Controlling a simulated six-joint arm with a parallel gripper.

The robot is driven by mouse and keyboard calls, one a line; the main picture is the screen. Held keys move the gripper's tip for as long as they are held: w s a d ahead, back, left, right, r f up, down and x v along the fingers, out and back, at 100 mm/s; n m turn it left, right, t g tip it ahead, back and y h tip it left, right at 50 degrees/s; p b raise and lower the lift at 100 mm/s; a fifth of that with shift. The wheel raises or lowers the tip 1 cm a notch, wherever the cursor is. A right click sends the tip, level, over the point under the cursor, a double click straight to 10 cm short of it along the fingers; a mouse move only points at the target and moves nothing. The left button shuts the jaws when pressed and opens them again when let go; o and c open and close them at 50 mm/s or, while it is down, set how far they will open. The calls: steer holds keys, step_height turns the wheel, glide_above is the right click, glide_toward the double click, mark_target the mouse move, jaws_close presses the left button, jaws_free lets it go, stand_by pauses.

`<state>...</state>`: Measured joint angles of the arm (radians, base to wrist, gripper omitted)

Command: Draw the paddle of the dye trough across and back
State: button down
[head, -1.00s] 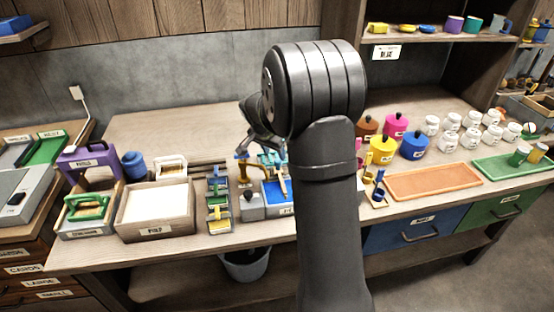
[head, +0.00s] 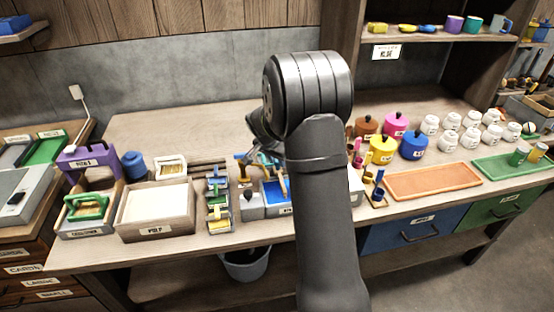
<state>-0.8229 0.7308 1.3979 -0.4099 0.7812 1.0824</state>
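The blue dye trough (head: 275,196) stands on the bench near its front edge, partly hidden behind my arm. An orange-brown upright piece, which looks like the paddle (head: 283,182), stands at the trough. My gripper (head: 262,137) is above and behind the trough in the picture, mostly hidden by my own arm. Its fingertips are not clear, so I cannot tell whether it touches the paddle or is open or shut.
A grey block with a dark knob (head: 251,204) stands close left of the trough. A rack of coloured blocks (head: 218,212) and a wooden box (head: 157,222) are farther left. Coloured pots (head: 382,151) and an orange tray (head: 434,182) lie right. The back-left bench top is clear.

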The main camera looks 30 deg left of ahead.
steer(key=w+d, duration=0.6)
steer(key=shift+w+d, duration=0.35)
steer(key=c, duration=1.2)
jaws_free()
steer(key=shift+s+r, duration=0.1)
steer(key=shift+r, duration=0.15)
steer(key=v, duration=1.7)
